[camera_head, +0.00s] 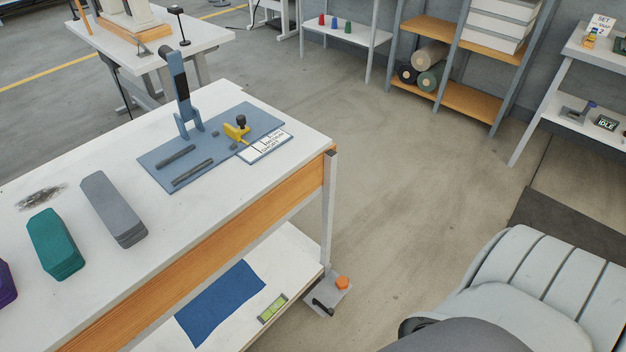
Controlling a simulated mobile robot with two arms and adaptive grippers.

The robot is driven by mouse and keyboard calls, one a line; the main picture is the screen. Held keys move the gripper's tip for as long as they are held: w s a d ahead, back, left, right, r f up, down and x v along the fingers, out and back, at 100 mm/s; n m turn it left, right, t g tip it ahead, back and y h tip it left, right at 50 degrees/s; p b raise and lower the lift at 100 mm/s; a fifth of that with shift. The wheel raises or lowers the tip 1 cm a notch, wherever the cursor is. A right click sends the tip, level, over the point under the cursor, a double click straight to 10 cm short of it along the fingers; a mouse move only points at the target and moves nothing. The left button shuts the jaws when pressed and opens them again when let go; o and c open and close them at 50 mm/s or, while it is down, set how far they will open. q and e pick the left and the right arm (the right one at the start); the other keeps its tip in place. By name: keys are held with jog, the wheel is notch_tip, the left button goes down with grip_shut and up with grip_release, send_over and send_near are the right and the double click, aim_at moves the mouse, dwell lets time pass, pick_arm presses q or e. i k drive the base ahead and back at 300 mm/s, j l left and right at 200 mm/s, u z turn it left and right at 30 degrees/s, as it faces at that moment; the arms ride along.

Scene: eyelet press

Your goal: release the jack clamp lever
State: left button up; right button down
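At the foot of the white-topped bench's near right leg sits a grey jack-like block (334,295). It carries an orange knob (342,283) on top and a small black lever-like part (322,307) at its lower left. I cannot tell for certain which of these is the clamp lever, nor its exact setting at this size. Neither of my grippers is in view, and nothing is seen touching the block.
The bench (240,205) fills the left, with a blue hand press (183,95), a yellow clamp (237,131) and grey and teal stacks on top. Its lower shelf holds a blue cloth (222,303) and a green level (272,308). Open floor (430,190) lies right of it.

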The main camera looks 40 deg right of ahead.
aim_at(330, 312)
jog(key=l+u, duration=0.25)
jog(key=l, duration=1.7)
